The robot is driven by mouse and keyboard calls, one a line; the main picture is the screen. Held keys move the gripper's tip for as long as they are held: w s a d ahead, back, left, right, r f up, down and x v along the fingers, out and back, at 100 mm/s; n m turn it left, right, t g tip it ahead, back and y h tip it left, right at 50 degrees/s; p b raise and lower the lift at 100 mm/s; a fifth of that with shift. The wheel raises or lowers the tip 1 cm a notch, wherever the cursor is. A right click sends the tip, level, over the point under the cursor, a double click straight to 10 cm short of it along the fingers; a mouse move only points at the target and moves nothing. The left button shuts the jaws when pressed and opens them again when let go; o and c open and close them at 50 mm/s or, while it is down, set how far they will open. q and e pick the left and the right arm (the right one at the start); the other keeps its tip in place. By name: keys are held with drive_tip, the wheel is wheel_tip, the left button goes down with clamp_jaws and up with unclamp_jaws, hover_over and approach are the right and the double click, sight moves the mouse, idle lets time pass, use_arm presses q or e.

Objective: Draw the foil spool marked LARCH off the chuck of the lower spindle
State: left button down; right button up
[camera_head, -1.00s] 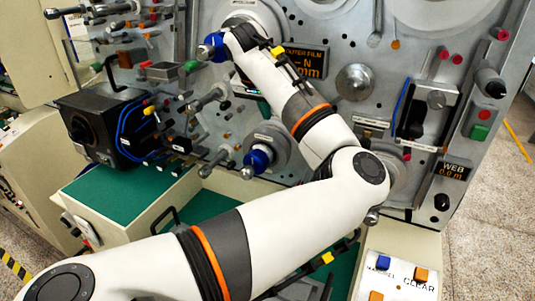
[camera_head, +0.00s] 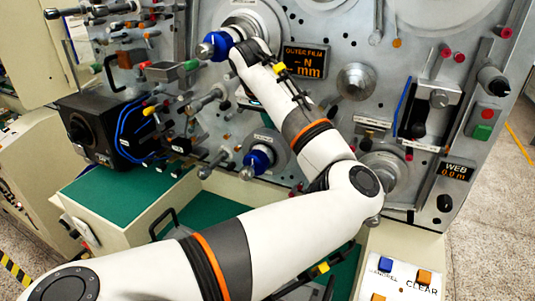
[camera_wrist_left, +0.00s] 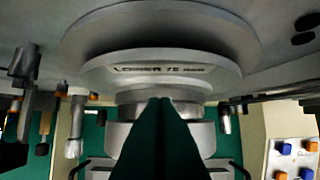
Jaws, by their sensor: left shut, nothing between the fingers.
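The lower spindle is directly ahead of my left gripper (camera_wrist_left: 163,108) in the left wrist view. Its pale disc (camera_wrist_left: 165,70) carries a label starting LOWER, and a silver stepped hub (camera_wrist_left: 202,136) is below it. The gripper is shut and empty, its dark fingers covering the hub's middle. I cannot tell whether they touch it. In the head view a lower chuck with a blue ring (camera_head: 258,158) sticks out of the panel, below my forearm. The gripper's fingers are hidden there. No LARCH mark is readable, so I cannot pick out the spool. My right gripper is out of view.
An upper chuck with a blue ring (camera_head: 217,45) is close beside my left wrist. Several metal rollers crowd the left. A black box (camera_head: 95,125) with blue cables stands there. A button panel (camera_head: 400,274) is at lower right. Green bench top (camera_head: 125,198) is clear.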

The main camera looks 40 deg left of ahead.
sight(263, 138)
use_arm(q)
drive_tip(key=shift+s+d+b, duration=0.2)
drive_tip(key=shift+s+b, duration=0.15)
drive_tip(key=shift+s, duration=0.35)
drive_tip(key=shift+s+d+b, duration=0.25)
drive_tip(key=shift+s+b, duration=0.2)
drive_tip(key=shift+s, duration=0.35)
drive_tip(key=shift+s+d+b, duration=0.25)
drive_tip(key=shift+s+b, duration=0.15)
drive_tip(key=shift+s, duration=0.4)
drive_tip(key=shift+r, duration=0.1)
idle(0.4)
drive_tip(key=shift+w+r+p, duration=0.15)
drive_tip(key=shift+r+p, duration=0.3)
drive_tip(key=shift+r, duration=0.95)
